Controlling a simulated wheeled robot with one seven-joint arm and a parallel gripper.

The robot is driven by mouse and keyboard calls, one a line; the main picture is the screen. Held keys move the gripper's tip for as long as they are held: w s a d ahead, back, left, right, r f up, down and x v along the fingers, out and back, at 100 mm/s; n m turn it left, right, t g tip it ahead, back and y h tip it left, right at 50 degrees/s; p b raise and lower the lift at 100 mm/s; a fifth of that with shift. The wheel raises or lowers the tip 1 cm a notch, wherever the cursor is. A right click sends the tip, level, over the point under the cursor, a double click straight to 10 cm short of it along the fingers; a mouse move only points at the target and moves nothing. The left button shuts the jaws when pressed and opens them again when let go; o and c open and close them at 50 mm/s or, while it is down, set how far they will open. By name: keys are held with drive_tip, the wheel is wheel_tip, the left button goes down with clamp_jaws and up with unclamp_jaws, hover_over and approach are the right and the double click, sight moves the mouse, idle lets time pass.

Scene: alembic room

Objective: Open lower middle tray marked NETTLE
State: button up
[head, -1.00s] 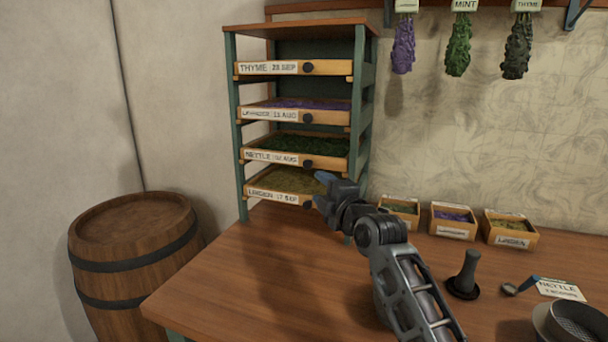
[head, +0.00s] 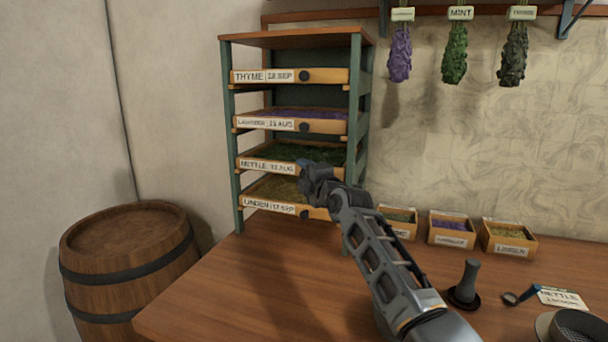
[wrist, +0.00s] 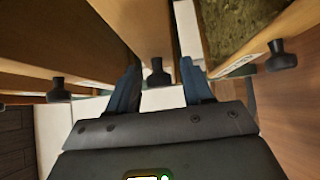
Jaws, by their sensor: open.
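The NETTLE tray (head: 264,166) is the third from the top in the rack and holds dark green leaves. Its front stands level with the neighbouring fronts, as far as I can tell. My gripper (head: 306,170) is in front of its right half and hides its knob in the head view. In the wrist view my gripper (wrist: 160,84) is open, with two blue fingers apart. A dark knob (wrist: 157,75) on a wooden tray front, apparently the NETTLE one, appears between them. I cannot tell whether the fingers touch it.
The THYME tray (head: 264,76) and LAVENDER tray (head: 264,123) are above, the LINDEN tray (head: 270,205) below. Small herb boxes (head: 452,240), a dark pestle-like tool (head: 466,285) and a NETTLE card (head: 562,297) are on the table (head: 270,290). A barrel (head: 130,260) stands left.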

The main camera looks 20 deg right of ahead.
drive_tip(key=shift+w, duration=0.15)
clamp_jaws()
idle(0.4)
